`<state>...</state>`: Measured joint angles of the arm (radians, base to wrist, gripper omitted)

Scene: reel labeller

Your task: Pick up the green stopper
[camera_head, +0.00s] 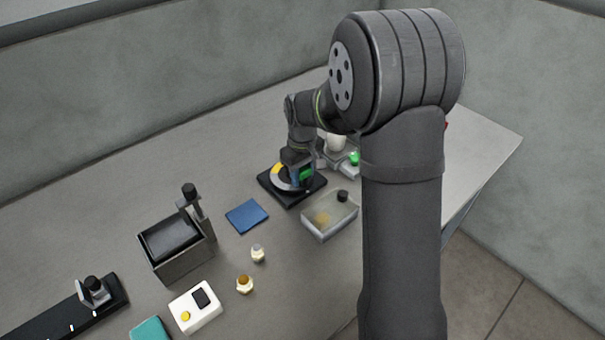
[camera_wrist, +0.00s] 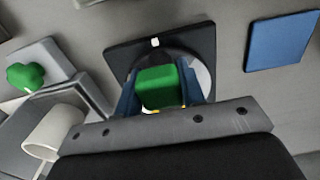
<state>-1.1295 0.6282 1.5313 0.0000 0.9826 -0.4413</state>
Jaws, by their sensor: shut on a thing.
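The green stopper (camera_wrist: 157,87) is a blocky green piece between the two blue fingers of my gripper (camera_wrist: 160,95) in the wrist view. My gripper is shut on it. In the head view the stopper (camera_head: 307,174) shows at my gripper (camera_head: 301,178), over the black square base (camera_head: 291,201) with a pale and yellow disc (camera_head: 279,178). I cannot tell whether the stopper touches the disc or is clear of it. A rounded green knob (camera_wrist: 25,76) sits apart on a grey block at the left of the wrist view; it also shows in the head view (camera_head: 354,158).
A clear tray (camera_head: 330,216) with a black knob stands close in front of the base. A blue pad (camera_head: 246,215) lies to its left. A grey open box (camera_head: 177,249), two small bottles and a white device (camera_head: 195,307) are nearer. A white cup (camera_wrist: 52,131) stands close beside my gripper.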

